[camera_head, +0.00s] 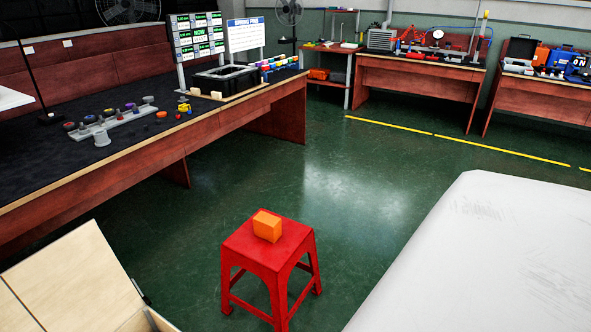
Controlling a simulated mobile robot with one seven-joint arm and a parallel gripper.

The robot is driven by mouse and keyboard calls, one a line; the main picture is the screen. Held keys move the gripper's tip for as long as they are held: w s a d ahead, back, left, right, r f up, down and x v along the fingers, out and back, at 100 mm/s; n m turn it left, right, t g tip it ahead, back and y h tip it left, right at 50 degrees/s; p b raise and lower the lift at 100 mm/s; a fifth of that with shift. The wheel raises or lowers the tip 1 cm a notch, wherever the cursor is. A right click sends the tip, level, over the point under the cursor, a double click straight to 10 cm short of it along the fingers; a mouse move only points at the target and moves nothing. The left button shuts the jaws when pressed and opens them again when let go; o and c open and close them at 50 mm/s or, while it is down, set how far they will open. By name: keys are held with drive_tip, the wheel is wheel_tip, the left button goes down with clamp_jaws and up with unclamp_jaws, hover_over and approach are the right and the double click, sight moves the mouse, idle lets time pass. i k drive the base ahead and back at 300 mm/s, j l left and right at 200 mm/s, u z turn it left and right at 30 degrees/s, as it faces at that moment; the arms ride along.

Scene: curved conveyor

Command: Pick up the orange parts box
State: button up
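A small orange box (267,226) sits on top of a red plastic stool (289,250) in the lower middle of the head view. It rests near the middle of the seat, with its top and sides in sight. Nothing touches it from above. My gripper is not in view, so its place relative to the box cannot be told.
A long dark-topped workbench (100,172) with knobs, a black bin and display boards runs along the left. A light wooden panel (75,283) stands lower left. A large pale surface (490,260) fills the lower right. Green floor (330,180) beyond the stool is clear.

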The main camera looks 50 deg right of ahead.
sight(267, 227)
drive_tip(key=z, duration=1.25)
drive_tip(key=i+l, duration=0.15)
drive_tip(key=i, duration=0.25)
drive_tip(key=i+l, duration=0.2)
drive_tip(key=i, duration=0.25)
drive_tip(key=i+l, duration=0.15)
drive_tip(key=i, duration=0.25)
drive_tip(key=i+l, duration=0.2)
drive_tip(key=i, duration=0.25)
drive_tip(key=j+u, duration=0.05)
